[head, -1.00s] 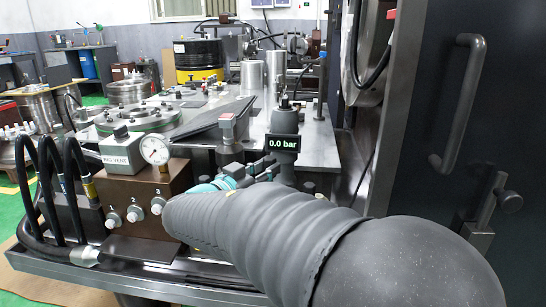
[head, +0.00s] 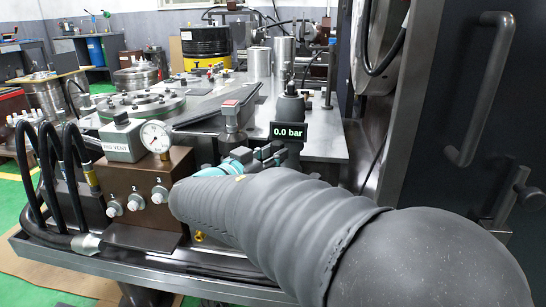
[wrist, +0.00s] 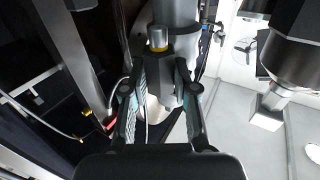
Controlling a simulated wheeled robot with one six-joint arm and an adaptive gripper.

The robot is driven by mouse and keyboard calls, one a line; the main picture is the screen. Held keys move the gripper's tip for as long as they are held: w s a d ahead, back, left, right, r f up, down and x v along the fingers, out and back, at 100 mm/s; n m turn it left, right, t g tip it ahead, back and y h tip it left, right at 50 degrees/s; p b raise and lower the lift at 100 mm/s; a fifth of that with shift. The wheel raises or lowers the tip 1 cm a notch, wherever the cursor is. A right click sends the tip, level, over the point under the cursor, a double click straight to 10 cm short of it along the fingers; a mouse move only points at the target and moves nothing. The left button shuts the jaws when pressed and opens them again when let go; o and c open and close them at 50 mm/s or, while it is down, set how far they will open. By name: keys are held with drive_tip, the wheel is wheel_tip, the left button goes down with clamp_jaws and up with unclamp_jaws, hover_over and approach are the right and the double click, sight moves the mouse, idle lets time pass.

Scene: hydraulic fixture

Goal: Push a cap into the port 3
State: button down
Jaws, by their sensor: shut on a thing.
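The brown block (head: 122,184) has three white round fittings marked 1, 2 and 3 on its front. The fitting at port 3 (head: 159,194) is just left of my arm in the head view. My gripper (wrist: 159,62) is shut on a small grey piece with a yellow band (wrist: 158,42), held between its fingertips in the wrist view. I cannot tell whether this piece is the cap. In the head view only teal and black parts of my gripper (head: 245,160) show behind my arm, right of the block and apart from its front. The fingertips' contact is hidden there.
A display reading 0.0 bar (head: 290,130) stands behind my gripper. A gauge (head: 155,136) and a grey vent box (head: 121,142) top the block. Black hoses (head: 47,185) loop at its left. A brass fitting (head: 199,237) shows below my arm. A dark cabinet door (head: 455,120) is at right.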

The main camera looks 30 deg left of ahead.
drive_tip(key=shift+f+b, duration=0.2)
drive_tip(key=shift+b, duration=0.1)
wheel_tip(320, 180, down, 3)
drive_tip(key=shift+r+b, duration=0.2)
drive_tip(key=shift+b, duration=0.9)
drive_tip(key=shift+f, duration=0.85)
drive_tip(key=shift+f, duration=1.6)
drive_tip(key=c, duration=0.8)
unclamp_jaws()
drive_tip(key=shift+s, duration=0.1)
drive_tip(key=v, duration=1.2)
